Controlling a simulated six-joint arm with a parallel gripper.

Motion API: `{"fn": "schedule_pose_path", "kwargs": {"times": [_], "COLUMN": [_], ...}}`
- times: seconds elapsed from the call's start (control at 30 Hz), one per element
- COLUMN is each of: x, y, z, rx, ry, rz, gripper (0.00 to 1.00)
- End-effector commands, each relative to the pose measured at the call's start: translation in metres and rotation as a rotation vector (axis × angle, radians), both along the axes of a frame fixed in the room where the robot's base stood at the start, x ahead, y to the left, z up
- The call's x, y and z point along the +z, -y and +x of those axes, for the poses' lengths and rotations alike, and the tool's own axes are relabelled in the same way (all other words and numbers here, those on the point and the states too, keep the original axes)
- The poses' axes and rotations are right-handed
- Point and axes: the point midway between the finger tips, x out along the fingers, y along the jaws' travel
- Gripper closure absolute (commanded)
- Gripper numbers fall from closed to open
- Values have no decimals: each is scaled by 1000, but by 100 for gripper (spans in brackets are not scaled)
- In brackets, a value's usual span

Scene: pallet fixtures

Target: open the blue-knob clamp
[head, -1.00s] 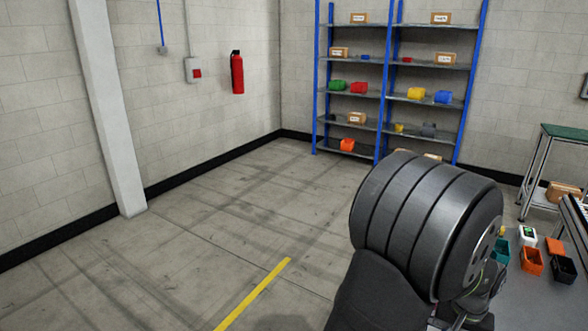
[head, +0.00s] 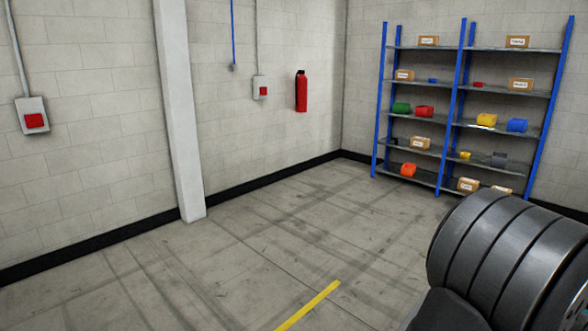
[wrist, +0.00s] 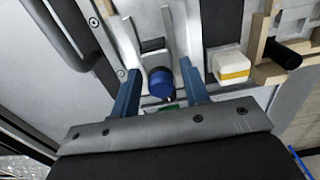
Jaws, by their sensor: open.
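In the wrist view, the clamp's blue knob (wrist: 160,82) shows between the two blue-grey fingers of my gripper (wrist: 158,70). The fingers are open, one on each side of the knob with a visible gap. I cannot tell how far the knob is from the fingertips in depth. A pale metal part with a dark piece (wrist: 152,45) shows just beyond the knob. Whether the clamp is open or shut is not clear. In the head view, neither the clamp nor the gripper shows; only part of my arm is at the lower right.
In the wrist view, a white and yellow block (wrist: 232,68) sits right of the fingers, near a wooden piece (wrist: 268,72) with a black cylinder (wrist: 283,53). A black bar (wrist: 66,38) is at upper left. The head view shows shelving (head: 460,110) and open floor.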

Motion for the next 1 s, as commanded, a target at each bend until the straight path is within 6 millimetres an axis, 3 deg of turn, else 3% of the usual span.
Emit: {"fn": "schedule_pose_path", "kwargs": {"times": [1.0], "x": [76], "y": [0], "z": [0], "rx": [0], "ry": [0], "rz": [0], "gripper": [58]}}
